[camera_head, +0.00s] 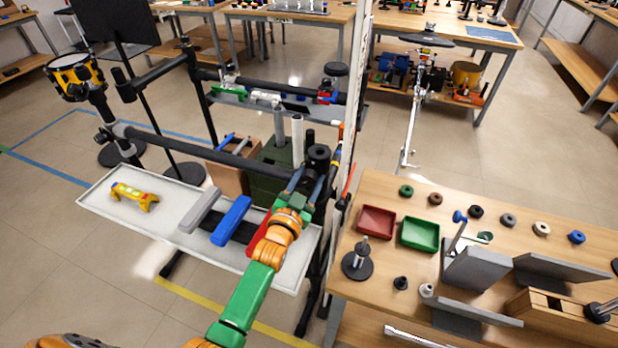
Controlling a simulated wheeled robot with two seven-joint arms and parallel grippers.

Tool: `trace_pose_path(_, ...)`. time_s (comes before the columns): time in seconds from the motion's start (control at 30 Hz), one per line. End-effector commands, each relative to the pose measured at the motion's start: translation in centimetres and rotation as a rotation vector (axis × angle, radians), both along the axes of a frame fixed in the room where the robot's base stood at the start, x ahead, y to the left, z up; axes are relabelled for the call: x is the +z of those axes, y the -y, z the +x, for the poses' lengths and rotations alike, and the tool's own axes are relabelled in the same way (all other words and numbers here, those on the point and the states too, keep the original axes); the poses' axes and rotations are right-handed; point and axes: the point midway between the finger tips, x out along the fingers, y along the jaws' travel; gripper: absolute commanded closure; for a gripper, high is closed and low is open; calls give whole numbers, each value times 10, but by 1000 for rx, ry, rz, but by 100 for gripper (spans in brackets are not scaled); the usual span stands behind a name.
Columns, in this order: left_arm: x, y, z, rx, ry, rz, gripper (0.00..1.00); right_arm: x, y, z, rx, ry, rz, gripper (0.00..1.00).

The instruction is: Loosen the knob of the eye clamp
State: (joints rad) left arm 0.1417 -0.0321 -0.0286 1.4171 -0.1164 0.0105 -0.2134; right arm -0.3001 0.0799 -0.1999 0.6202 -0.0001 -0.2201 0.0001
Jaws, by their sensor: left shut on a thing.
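My left gripper (307,178) reaches up from the bottom of the picture to the right end of the long black bar (205,145). Its blue-grey fingers are shut on a dark part there, which looks like the knob of the eye clamp. The fingers partly hide it. A black cylindrical piece (318,153) stands just above the fingers, close to the pale upright post. I cannot tell how far the knob is turned. My right gripper is not in view.
A white tray (98,196) below the bar holds a yellow piece (134,196), a grey block (199,211) and a blue block (231,220). A pale upright post (345,120) stands close right of my gripper. A wooden table (385,185) with red and green bins is further right.

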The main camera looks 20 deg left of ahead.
Motion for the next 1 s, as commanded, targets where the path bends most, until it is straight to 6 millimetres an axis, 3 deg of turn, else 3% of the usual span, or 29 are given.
trace_pose_path(0.23, 1, 0, 0, 0, 3, 1, 100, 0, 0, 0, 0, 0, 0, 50)
trace_pose_path(0.27, 1, 0, 0, 0, 3, 1, 41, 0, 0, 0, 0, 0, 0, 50)
trace_pose_path(0.33, 1, 0, 0, 0, 3, 1, 22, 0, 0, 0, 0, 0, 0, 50)
trace_pose_path(0.37, 1, 0, 0, 0, 3, 2, 19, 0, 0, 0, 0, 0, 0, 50)
trace_pose_path(0.67, 0, 0, -2, 0, 1, 2, 19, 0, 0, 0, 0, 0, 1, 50)
trace_pose_path(1.0, -1, -2, -60, 0, 0, 2, 19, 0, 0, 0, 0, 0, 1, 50)
